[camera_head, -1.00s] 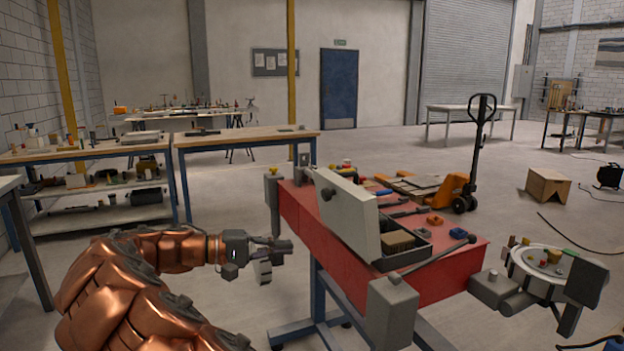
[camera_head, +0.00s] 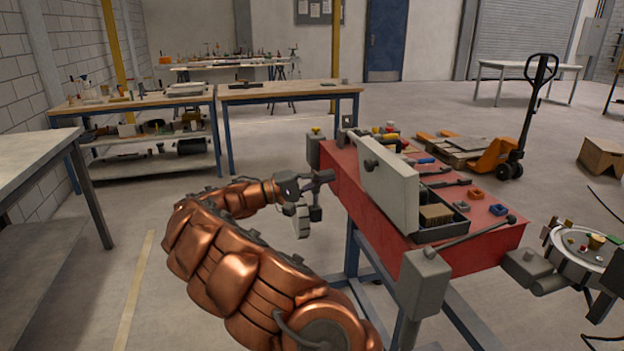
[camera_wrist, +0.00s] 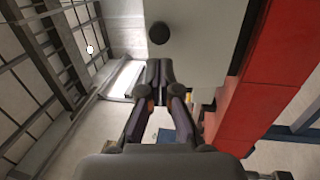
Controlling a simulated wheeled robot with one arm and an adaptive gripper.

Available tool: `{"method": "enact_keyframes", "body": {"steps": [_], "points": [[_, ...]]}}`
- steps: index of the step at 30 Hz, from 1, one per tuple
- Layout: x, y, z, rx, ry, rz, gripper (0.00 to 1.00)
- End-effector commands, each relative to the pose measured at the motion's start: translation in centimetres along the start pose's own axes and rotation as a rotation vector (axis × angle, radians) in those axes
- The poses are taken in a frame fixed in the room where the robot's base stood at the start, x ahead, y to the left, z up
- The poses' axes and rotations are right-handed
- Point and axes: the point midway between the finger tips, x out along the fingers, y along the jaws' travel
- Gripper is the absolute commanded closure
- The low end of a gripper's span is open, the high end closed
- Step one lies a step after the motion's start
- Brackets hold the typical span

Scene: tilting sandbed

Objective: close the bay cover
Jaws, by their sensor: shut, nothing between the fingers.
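The bay cover (camera_head: 391,195) is a pale grey panel with a dark round knob (camera_head: 371,163) on its near face. It stands raised and steeply tilted at the edge of a dark open bay (camera_head: 458,231) in the red bed (camera_head: 345,178). My gripper (camera_head: 328,177) is at the left of the cover, apart from it in the head view. In the wrist view the fingers (camera_wrist: 159,66) are together and empty, just below the knob (camera_wrist: 159,33) in the picture. The cover (camera_wrist: 200,45) fills the upper middle there. I cannot tell the gap to the knob.
A brown brush-like block (camera_head: 436,214) sits in the bay. A dark rod with a ball end (camera_head: 480,232) lies along the near side. Grey posts (camera_head: 424,282) stand at the bed's corners. A round tray (camera_head: 580,249) is at right. Open floor lies left of the bed.

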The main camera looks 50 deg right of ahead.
Motion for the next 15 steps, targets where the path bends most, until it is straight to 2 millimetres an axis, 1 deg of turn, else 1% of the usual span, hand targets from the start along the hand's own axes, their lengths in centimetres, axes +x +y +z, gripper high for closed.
{"method": "enact_keyframes", "body": {"steps": [1,3,9,15], "points": [[1.0,0.2,0.1,0.0,-0.005,0.001,1.0],[2.3,0.2,0.1,0.001,-0.006,0.001,1.0],[5.5,0.2,0.2,0.001,-0.006,0.002,1.0],[7.3,0.1,0.1,0.0,-0.002,0.0,1.0]]}}
